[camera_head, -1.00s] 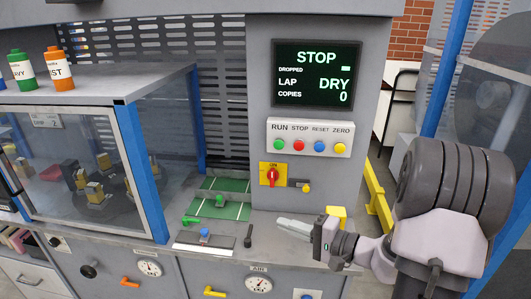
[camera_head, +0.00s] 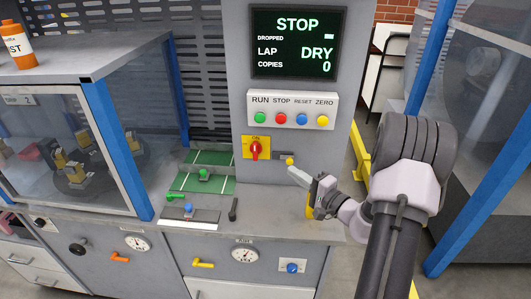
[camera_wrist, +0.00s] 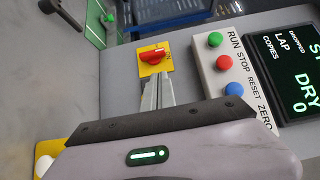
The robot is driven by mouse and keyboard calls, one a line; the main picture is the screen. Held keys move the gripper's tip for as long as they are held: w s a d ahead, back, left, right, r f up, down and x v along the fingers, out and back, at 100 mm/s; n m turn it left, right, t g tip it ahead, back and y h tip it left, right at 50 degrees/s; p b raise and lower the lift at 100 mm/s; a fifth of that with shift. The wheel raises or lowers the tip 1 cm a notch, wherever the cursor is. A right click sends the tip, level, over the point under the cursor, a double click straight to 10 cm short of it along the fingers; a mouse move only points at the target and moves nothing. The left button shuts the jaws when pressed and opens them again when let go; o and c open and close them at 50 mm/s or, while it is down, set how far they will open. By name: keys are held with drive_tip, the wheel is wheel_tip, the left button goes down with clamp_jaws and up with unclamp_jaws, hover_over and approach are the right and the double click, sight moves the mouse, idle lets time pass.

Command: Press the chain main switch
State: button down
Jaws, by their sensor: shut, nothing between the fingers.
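A red rotary switch (camera_head: 255,151) on a yellow plate is mounted on the grey panel, below the button row. Lettering above its knob looks like "ON". No label reading chain main switch can be made out. The red switch also shows in the wrist view (camera_wrist: 153,57), just beyond my fingertips. My gripper (camera_head: 291,171) is shut and empty, to the right of and slightly below the red switch in the head view. In the wrist view its fingers (camera_wrist: 157,80) point at the yellow plate and overlap its lower edge. Whether they touch it, I cannot tell.
A small lever with a yellow knob (camera_head: 289,161) is beside the plate, close to my fingertips. Green, red, blue and yellow buttons (camera_head: 291,119) sit above, under a screen (camera_head: 296,42) reading STOP. A grey ledge (camera_head: 275,222) with a black lever (camera_head: 233,209) lies below.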

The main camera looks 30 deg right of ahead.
approach(258, 145)
drive_tip(key=w, duration=0.1)
drive_tip(key=w+a, duration=0.1)
drive_tip(key=w, duration=0.3)
drive_tip(key=shift+a, duration=0.3)
drive_tip(key=shift+d, duration=0.2)
